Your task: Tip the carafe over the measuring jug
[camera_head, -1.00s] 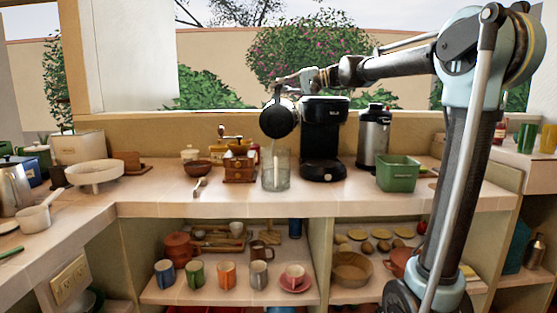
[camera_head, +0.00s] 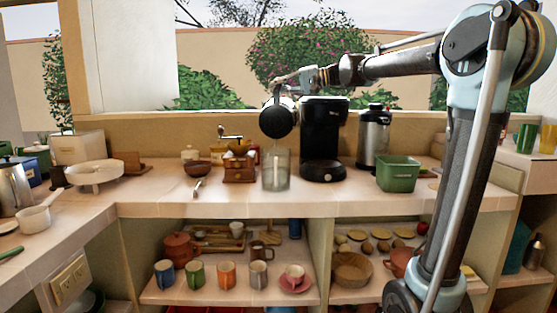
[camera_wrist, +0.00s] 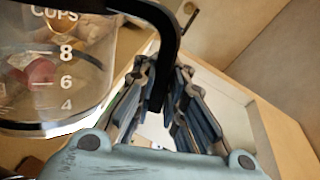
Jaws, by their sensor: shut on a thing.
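The carafe (camera_head: 279,118) is dark-looking in the head view and hangs in the air, tilted. It is above the clear measuring jug (camera_head: 277,172), apart from it. The jug stands on the counter, left of the black coffee machine. My gripper (camera_head: 284,86) is at the top of the carafe, shut on its handle. In the wrist view the carafe (camera_wrist: 60,105) is clear, with cup marks on its side. Its black handle (camera_wrist: 168,62) runs down between my gripper's fingers (camera_wrist: 165,105). The carafe's spout and how much it holds are not clear.
The black coffee machine (camera_head: 322,140) stands close on the right, with a steel flask (camera_head: 373,136) and a green bin (camera_head: 398,174) beyond. A wooden grinder (camera_head: 238,165) is on the left. The counter front has free room. Mugs (camera_head: 226,273) stand on the shelf below.

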